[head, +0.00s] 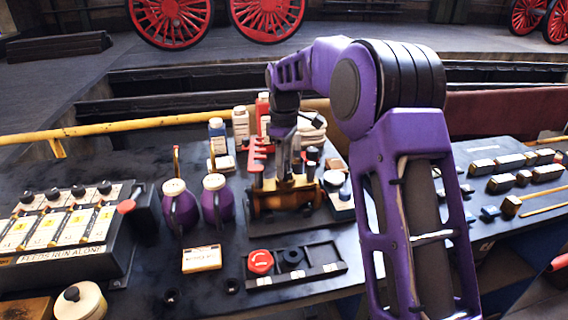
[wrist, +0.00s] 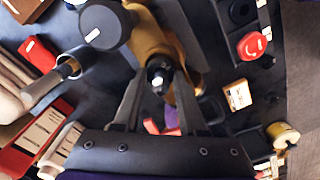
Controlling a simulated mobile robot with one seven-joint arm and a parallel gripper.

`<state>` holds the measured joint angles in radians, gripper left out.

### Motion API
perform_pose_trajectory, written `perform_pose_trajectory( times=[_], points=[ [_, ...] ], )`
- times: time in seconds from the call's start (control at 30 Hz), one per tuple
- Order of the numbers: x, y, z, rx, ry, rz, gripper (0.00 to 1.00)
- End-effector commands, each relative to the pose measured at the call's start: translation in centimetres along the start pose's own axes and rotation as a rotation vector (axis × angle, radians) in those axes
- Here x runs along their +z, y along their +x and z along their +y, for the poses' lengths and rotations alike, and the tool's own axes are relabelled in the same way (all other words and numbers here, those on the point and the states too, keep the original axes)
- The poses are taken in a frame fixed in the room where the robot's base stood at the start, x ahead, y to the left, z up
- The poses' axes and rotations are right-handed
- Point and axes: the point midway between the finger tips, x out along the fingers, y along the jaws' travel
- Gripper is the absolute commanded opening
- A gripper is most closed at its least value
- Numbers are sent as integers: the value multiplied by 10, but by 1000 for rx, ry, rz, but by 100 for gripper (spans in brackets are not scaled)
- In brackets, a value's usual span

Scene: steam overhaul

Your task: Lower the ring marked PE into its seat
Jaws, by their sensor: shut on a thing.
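My gripper (wrist: 160,88) points down over the brass valve body (wrist: 150,38), with its fingers shut on a small dark round piece (wrist: 159,74) with a pale spot on it. I cannot read a PE mark on it, and I cannot tell whether it is the ring. In the head view my gripper (head: 291,172) is low over the brass body (head: 275,201), partly hidden by small parts around it. The seat is hidden under the held piece and fingers. I cannot tell whether the piece touches the brass.
A red lever rack (head: 256,157) stands close left of the gripper, with two purple oil cans (head: 180,207) further left. Bottles (head: 240,124) stand behind. A red button (head: 260,262) on a black panel and a cream card (head: 201,259) lie in front.

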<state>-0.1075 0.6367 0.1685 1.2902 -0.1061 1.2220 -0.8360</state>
Motion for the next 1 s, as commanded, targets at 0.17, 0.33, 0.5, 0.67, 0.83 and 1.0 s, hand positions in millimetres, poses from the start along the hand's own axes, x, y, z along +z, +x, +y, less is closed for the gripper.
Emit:
perform_pose_trajectory(
  times=[0.17,0.33,0.5,0.67,0.83,1.0],
  points=[
    [0,6,0,-1,0,-1,0],
    [0,9,0,-1,0,-1,0],
    [0,9,0,-1,0,-1,0],
    [0,9,0,-1,0,-1,62],
    [0,9,0,-1,0,-1,76],
    [0,9,0,-1,0,-1,85]
  ],
)
